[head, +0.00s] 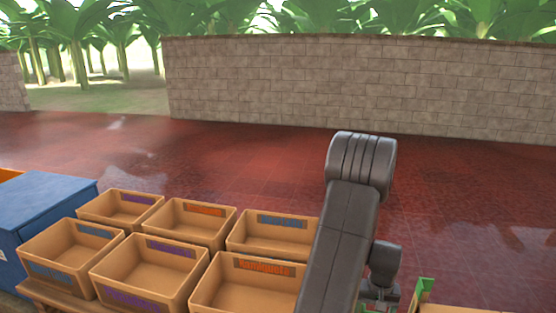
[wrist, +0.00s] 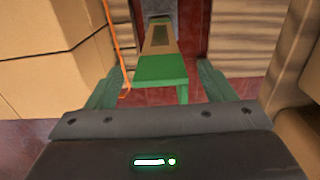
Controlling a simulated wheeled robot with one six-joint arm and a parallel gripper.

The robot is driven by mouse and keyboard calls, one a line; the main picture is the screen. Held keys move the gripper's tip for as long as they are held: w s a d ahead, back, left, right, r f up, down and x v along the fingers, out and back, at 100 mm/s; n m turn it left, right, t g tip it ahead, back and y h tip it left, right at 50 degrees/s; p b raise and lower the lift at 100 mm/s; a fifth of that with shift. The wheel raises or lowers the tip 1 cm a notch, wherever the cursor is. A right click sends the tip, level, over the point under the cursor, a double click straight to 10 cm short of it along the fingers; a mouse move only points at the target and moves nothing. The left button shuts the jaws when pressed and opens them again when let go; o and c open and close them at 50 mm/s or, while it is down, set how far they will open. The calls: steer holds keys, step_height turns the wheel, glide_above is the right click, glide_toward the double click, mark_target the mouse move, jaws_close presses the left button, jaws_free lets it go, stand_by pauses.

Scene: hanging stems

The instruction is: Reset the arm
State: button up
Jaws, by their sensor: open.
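My gripper (wrist: 157,75) shows in the wrist view with its two green fingers spread apart, one on each side. It is open. A green piece with a tan and dark strip behind it (wrist: 160,68) shows between and beyond the fingers; I cannot tell what it is or whether they touch it. In the head view my dark grey arm reaches down at the lower right, and its end is partly hidden behind the arm and cut off by the frame's bottom edge.
Several tan bins, such as the front one (head: 150,275), stand in rows left of my arm. A blue box (head: 45,205) is at far left. In the wrist view tan boxes (wrist: 50,80) lie left, with an orange line (wrist: 112,45). Red floor (head: 240,155) is clear before a brick wall (head: 350,85).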

step_height(320, 180, down, 5)
steer(key=shift+r, duration=0.2)
steer(key=shift+r, duration=0.15)
stand_by(0.4)
step_height(320, 180, up, 13)
steer(key=shift+r+p, duration=0.15)
steer(key=shift+p, duration=0.65)
step_height(320, 180, down, 14)
steer(key=r+b, duration=0.1)
steer(key=b, duration=0.1)
step_height(320, 180, up, 14)
steer(key=p, duration=1)
steer(key=shift+f, duration=0.1)
